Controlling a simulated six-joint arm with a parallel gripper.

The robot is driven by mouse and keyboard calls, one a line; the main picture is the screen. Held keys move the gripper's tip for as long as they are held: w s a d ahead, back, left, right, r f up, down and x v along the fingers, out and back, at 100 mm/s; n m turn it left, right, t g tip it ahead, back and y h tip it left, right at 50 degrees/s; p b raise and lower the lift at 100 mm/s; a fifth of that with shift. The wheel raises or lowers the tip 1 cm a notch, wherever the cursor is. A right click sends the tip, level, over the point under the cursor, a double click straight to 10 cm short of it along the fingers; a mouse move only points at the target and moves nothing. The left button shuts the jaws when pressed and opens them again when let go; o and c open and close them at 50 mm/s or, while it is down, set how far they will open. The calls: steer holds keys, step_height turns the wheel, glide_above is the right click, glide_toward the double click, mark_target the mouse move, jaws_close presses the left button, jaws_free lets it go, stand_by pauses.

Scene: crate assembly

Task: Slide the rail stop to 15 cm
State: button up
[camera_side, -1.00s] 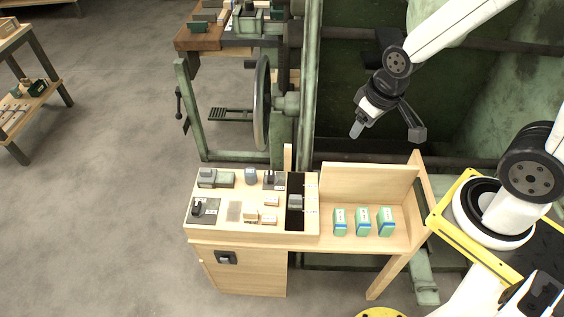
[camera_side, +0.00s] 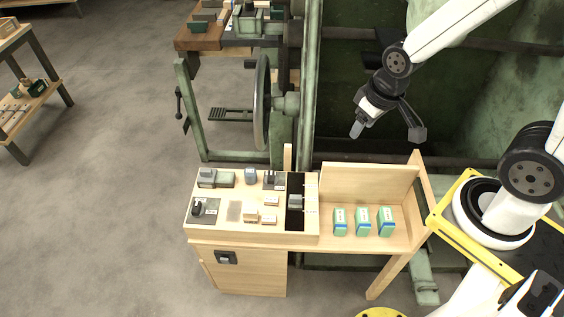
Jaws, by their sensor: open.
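The rail stop (camera_side: 296,202) looks like a small grey-green block on a dark rail strip (camera_side: 294,222) at the right side of the wooden panel. It sits about midway along the strip. Pale marks run along the strip's right edge, too small to read. My gripper (camera_side: 386,131) is open and empty, held in the air above and to the right of the panel, behind the bench's back board. It is well apart from the rail stop.
Three green and white boxes (camera_side: 362,221) stand on the bench right of the rail. A wooden back board (camera_side: 367,184) rises behind them. Several small blocks and fixtures lie on the panel (camera_side: 240,236) left of the rail. A large green machine with a handwheel (camera_side: 262,103) stands behind.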

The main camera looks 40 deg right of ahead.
steer(key=o, duration=0.4)
steer(key=shift+o, duration=0.2)
steer(key=m+g, duration=0.3)
steer(key=m, duration=0.6)
glide_above(296, 197)
step_height(296, 197, down, 28)
steer(key=shift+r, duration=0.1)
steer(key=shift+f, duration=0.35)
steer(key=shift+f, duration=0.1)
steer(key=shift+f, duration=3.75)
